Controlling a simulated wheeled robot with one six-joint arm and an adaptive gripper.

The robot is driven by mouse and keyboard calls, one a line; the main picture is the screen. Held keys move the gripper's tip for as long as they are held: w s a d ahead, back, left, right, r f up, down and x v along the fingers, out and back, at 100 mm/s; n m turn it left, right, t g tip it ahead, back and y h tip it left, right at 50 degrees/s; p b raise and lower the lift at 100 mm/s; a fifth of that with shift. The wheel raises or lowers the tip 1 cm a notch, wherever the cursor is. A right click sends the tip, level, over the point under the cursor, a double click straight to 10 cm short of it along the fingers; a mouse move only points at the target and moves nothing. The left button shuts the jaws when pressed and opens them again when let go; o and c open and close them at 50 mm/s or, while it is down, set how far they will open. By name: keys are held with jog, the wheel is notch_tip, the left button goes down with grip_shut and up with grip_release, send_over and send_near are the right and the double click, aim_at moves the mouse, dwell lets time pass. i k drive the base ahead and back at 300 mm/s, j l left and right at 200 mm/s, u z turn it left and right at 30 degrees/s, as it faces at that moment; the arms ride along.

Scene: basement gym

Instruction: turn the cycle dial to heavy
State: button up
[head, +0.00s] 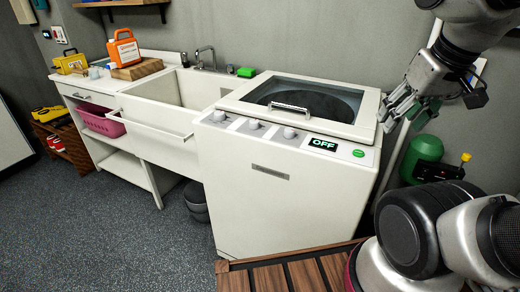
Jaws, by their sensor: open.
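A white top-loading washer (285,205) stands in front of me, its glass-topped lid (315,100) down. Its sloped front panel holds three round white dials: a left dial (219,116), a middle dial (253,124) and a right dial (289,132). Their labels are too small to read, so I cannot tell which is the cycle dial or where it points. A display (323,144) reads OFF in green, with a green button (358,153) beside it. My gripper (388,115) is open and empty at the washer's right rear corner, apart from the dials.
A sink (180,93) and white counter (85,88) with an orange jug (124,48) adjoin on the left. A green tank (424,155) stands right of the washer. A slatted wooden surface (285,276) lies in front. Floor at left is clear.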

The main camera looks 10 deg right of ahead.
aim_at(219, 116)
jog(key=i+j+u, duration=0.25)
jog(key=j, duration=0.25)
jog(key=i+j+u, duration=0.3)
jog(key=i+j, duration=0.1)
jog(key=j, duration=0.05)
